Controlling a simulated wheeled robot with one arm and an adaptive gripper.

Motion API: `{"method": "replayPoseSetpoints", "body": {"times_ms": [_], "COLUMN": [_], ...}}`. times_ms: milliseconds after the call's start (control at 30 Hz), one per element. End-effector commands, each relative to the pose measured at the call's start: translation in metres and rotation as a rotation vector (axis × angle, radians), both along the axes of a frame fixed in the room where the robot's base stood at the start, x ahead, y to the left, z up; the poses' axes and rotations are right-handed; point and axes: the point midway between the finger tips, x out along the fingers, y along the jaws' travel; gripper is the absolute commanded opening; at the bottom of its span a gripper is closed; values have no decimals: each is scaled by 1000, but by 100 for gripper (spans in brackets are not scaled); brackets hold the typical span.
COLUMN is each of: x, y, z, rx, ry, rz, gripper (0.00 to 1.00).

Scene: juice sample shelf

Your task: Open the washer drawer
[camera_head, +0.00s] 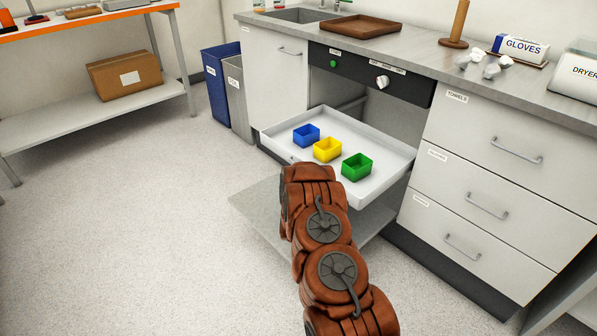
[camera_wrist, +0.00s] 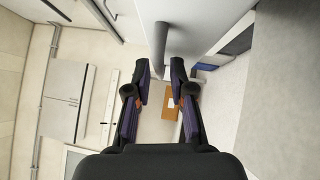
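The washer drawer (camera_head: 375,190) is a white tray, pulled out from under the dark control panel (camera_head: 370,72) in the head view. A blue cup (camera_head: 306,135), a yellow cup (camera_head: 327,150) and a green cup (camera_head: 356,168) stand in it. My arm covers part of its front edge and hides my gripper in that view. In the wrist view my gripper (camera_wrist: 160,68) is open, with a gap between its fingers. A grey bar-like handle (camera_wrist: 159,42) on a white surface reaches down to between the fingertips; contact cannot be told.
A grey panel (camera_head: 265,205) sticks out low below the drawer. Towel drawers (camera_head: 485,145) stand to the right. Blue (camera_head: 220,85) and grey (camera_head: 236,90) bins stand to the left. The floor at left is clear. A wooden tray (camera_head: 360,27) lies on the counter.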

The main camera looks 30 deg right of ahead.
Motion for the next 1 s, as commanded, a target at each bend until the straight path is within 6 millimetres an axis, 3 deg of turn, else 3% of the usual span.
{"method": "replayPoseSetpoints", "body": {"times_ms": [100, 533, 1000], "x": [1, -5, -57], "y": [1, 5, 41], "z": [0, -1, -9], "rx": [-1, -1, -1], "ry": [-1, -1, 0], "rz": [1, 1, 3], "gripper": [35, 35, 35]}}
